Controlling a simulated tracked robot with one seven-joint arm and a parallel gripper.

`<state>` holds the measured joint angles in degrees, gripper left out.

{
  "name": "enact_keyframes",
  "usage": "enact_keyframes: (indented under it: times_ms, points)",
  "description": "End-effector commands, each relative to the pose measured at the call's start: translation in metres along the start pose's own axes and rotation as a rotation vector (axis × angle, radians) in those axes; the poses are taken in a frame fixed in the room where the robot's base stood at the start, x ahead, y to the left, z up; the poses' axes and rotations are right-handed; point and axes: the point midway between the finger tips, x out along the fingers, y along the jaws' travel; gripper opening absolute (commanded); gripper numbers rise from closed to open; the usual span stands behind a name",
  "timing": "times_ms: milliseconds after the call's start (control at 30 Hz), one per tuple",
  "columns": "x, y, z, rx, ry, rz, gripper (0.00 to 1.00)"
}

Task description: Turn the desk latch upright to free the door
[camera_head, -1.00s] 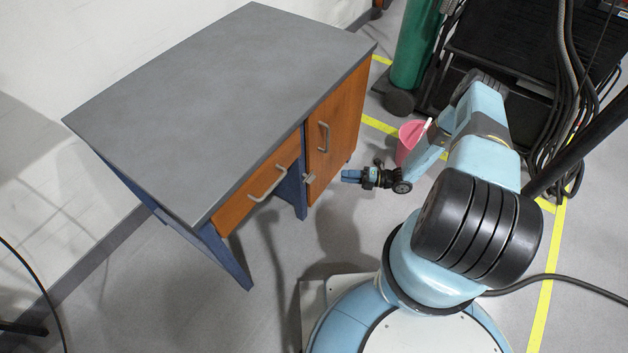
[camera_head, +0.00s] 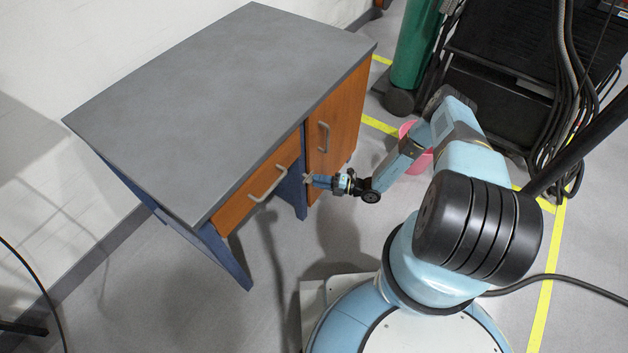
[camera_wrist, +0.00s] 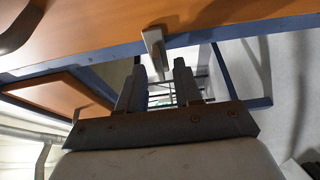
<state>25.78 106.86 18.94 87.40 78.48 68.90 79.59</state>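The desk (camera_head: 215,85) has an orange door (camera_head: 337,120) on its right side, shut against the frame. The small light-grey latch (camera_wrist: 154,48) sits at the door's edge, over the blue frame strip; its free end lies between my fingertips in the wrist view. In the head view the latch is a small grey bit at the door's left edge, largely hidden by my gripper (camera_head: 311,181). My gripper (camera_wrist: 158,70) is open, its two fingers on either side of the latch's end with visible gaps. No firm contact shows.
The door has a grey handle (camera_head: 324,137); the drawer (camera_head: 235,208) has another (camera_head: 268,185). A pink bucket (camera_head: 419,162), green cylinder (camera_head: 412,50) and black rack (camera_head: 500,60) with cables stand to the right. Floor in front of the desk is clear.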

Motion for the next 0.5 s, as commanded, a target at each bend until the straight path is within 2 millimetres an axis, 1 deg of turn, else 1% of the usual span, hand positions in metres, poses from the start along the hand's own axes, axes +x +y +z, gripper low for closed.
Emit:
enact_keyframes:
  times_ms: [33, 100, 200, 333, 500]
  points:
    - [0.008, 0.0, -0.001, 0.0, 0.002, 0.001, 0.34]
    - [0.017, 0.0, -0.001, -0.001, 0.002, 0.0, 0.34]
    - [0.027, 0.0, 0.0, -0.001, 0.001, -0.001, 0.34]
    - [0.035, 0.0, 0.0, -0.001, 0.001, 0.0, 0.34]
    - [0.037, 0.0, 0.0, -0.001, 0.001, 0.0, 0.34]
